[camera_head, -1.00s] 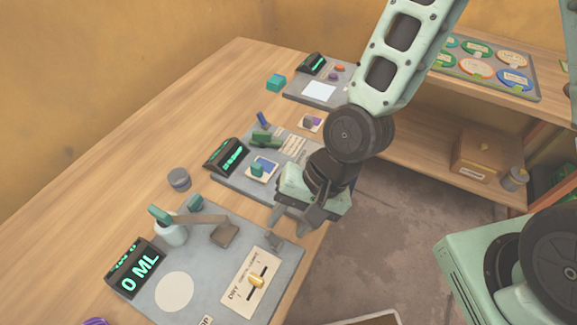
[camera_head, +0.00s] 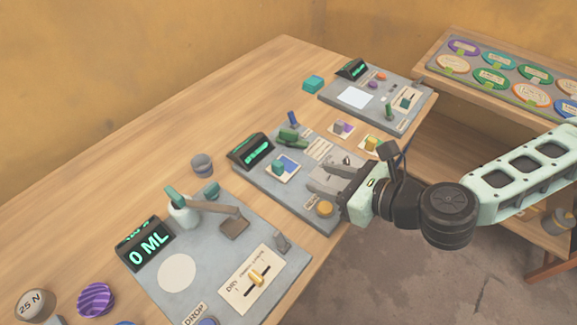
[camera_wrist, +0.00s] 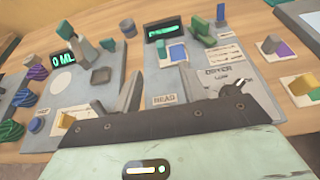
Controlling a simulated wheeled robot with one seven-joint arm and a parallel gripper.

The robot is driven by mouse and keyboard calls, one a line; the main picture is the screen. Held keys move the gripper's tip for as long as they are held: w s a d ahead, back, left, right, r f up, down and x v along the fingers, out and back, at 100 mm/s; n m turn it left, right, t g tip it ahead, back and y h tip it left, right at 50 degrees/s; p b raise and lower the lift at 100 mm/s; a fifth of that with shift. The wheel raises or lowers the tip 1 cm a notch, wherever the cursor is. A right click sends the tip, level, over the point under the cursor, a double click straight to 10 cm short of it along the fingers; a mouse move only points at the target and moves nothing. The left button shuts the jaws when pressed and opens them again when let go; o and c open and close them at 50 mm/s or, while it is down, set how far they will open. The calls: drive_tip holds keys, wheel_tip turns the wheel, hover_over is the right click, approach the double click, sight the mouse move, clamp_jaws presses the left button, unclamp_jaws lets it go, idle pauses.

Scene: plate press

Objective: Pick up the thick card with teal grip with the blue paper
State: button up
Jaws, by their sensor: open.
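The cream card with a teal grip block and blue paper (camera_head: 287,165) lies on the middle grey panel, in front of its dark display. It also shows in the wrist view (camera_wrist: 178,52), beyond my fingers and near the middle. My gripper (camera_head: 322,176) is open and empty. Its grey fingers reach in over the near right part of the middle panel, to the right of the card and apart from it. In the wrist view my gripper (camera_wrist: 185,90) spreads its fingers across the lower middle, and they hide part of the panel.
A card with purple paper (camera_head: 346,128) and a yellow one (camera_head: 371,144) lie right of the middle panel. A green lever device (camera_head: 291,137) stands behind the teal-grip card. A panel with a "0 ML" display (camera_head: 146,249) is at the left.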

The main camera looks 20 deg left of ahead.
sight(280, 164)
drive_tip(key=p+x, duration=0.3)
drive_tip(key=x, duration=1.2)
drive_tip(key=shift+a+f+p, duration=0.25)
drive_tip(key=shift+p, duration=0.15)
clamp_jaws()
